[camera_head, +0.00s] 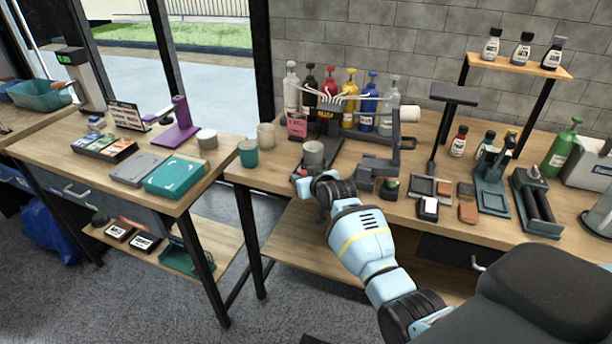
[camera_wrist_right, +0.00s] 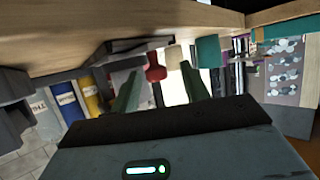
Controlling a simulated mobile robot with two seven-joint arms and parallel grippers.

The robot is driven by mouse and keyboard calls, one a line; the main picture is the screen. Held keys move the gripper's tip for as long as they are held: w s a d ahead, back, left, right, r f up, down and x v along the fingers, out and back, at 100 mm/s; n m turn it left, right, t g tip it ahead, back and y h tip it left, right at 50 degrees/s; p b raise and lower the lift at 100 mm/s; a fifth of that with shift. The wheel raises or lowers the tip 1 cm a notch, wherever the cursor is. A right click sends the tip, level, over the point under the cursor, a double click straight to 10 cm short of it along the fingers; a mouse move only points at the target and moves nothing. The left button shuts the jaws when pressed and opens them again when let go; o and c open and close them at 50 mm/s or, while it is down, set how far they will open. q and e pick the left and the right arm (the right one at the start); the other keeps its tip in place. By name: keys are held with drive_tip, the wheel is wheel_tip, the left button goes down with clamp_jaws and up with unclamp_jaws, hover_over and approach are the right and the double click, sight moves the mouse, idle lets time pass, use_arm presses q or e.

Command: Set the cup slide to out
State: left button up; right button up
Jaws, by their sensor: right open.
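A grey cup (camera_head: 313,153) stands upright under the dark frame of the paint dispenser (camera_head: 330,118), at the left end of the workbench. A dark flat base (camera_head: 328,158) lies under and beside the cup. The slide itself is not clearly distinguishable, and I cannot read its position. My right gripper (camera_head: 299,183) is low at the bench's front edge, just in front of the cup. In the right wrist view my right gripper (camera_wrist_right: 160,92) has its two fingers apart. A red part (camera_wrist_right: 156,68) shows between them, apparently beyond them. My left gripper is not in view.
Several pump bottles (camera_head: 349,95) stand behind the dispenser. A dark stand (camera_head: 377,166) and small trays (camera_head: 430,187) crowd the right.

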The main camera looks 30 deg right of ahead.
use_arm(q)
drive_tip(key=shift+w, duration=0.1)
use_arm(e)
drive_tip(key=shift+d+r, duration=0.1)
drive_tip(key=shift+s+r, duration=0.1)
drive_tip(key=shift+s, duration=0.05)
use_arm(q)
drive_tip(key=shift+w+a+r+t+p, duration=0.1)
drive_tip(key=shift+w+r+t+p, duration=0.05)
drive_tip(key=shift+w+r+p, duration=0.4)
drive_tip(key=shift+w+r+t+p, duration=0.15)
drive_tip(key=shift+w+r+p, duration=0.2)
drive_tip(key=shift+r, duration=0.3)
use_arm(e)
drive_tip(key=v, duration=0.7)
drive_tip(key=shift+s, duration=0.2)
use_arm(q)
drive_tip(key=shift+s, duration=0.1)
